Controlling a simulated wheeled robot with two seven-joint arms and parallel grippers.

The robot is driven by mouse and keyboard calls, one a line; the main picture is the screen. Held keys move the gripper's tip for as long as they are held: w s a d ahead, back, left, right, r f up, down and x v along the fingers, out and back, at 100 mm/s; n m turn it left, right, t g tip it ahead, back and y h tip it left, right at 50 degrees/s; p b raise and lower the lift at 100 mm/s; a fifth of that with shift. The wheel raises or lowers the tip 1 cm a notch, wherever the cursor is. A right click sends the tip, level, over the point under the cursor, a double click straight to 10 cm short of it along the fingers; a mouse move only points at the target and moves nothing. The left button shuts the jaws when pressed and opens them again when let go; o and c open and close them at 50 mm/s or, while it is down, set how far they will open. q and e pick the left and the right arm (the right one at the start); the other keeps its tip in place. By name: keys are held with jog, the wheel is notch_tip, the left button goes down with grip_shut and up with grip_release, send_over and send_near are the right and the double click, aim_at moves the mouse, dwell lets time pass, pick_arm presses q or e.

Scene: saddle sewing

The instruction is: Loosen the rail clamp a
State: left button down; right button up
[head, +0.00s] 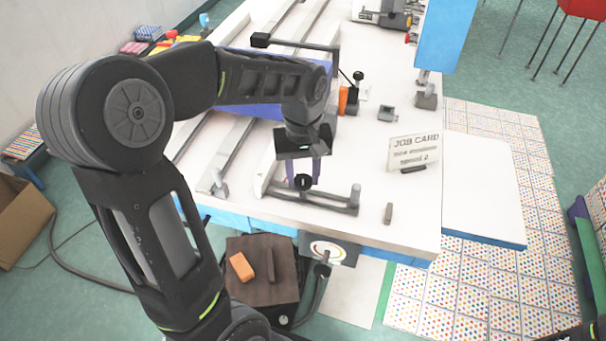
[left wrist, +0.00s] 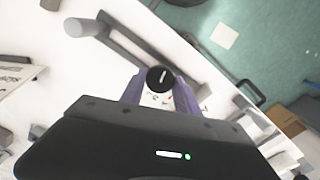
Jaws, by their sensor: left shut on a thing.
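A round black knob (head: 304,182) with a white mark on top, which I take to be rail clamp a, sits at a grey rail (head: 330,203) near the table's front edge. My left gripper (head: 303,172) reaches down over it. In the left wrist view the two purple fingers (left wrist: 160,91) close on the knob (left wrist: 159,78) from both sides. Small red and dark marks show on the white surface beside the knob. The clamp's body below the knob is mostly hidden by the fingers. My right gripper is not in view.
A job card (head: 414,152) stands to the right. A small grey bar (head: 388,213) lies near the front edge. A dark box (head: 262,268) with an orange block (head: 241,267) stands below the table. The table's right side is mostly clear.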

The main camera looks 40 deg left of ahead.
aim_at(303, 179)
pick_arm(q)
jog(key=c, duration=0.9)
grip_release()
notch_tip(303, 179, up, 8)
jog(key=shift+f, duration=0.1)
jog(key=shift+s, duration=0.1)
